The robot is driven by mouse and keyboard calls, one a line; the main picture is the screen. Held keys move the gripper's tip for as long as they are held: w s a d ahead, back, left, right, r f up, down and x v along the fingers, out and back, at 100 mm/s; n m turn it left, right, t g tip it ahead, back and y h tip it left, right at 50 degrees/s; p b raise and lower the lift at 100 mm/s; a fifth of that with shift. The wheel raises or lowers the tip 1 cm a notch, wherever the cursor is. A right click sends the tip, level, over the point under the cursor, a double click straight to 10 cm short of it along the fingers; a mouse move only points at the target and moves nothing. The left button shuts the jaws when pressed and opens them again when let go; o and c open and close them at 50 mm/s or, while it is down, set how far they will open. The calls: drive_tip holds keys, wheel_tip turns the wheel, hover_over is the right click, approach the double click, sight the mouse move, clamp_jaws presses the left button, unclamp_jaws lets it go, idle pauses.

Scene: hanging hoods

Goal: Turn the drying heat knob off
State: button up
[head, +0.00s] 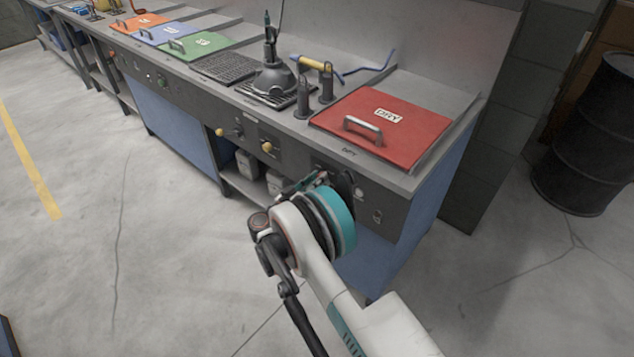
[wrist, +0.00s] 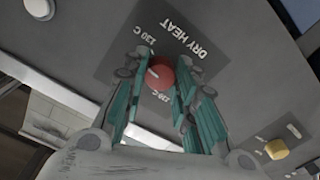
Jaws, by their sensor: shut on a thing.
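The drying heat knob (wrist: 160,74) is red and round in the wrist view, with a pale pointer line on its face. It sits on a dark plate (wrist: 192,22) lettered "DRY HEAT", with two temperature marks beside it. My gripper (wrist: 162,84) has its teal fingers on either side of the knob and is shut on it. In the head view my gripper (head: 318,180) is at the front panel below the red lid. My own wrist hides the knob there.
The red lid (head: 415,118) marked "DRY" lies on the counter above. Yellow knobs (head: 267,147) stick out of the panel to the left. A black barrel (head: 590,140) stands at the right. The floor in front is clear.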

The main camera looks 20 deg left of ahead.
drive_tip(key=m, duration=2.9)
drive_tip(key=shift+w+a+r, duration=0.1)
drive_tip(key=shift+r, duration=0.05)
idle(1.1)
drive_tip(key=shift+o, duration=0.2)
idle(0.3)
drive_tip(key=o, duration=1)
drive_tip(key=shift+o, duration=0.2)
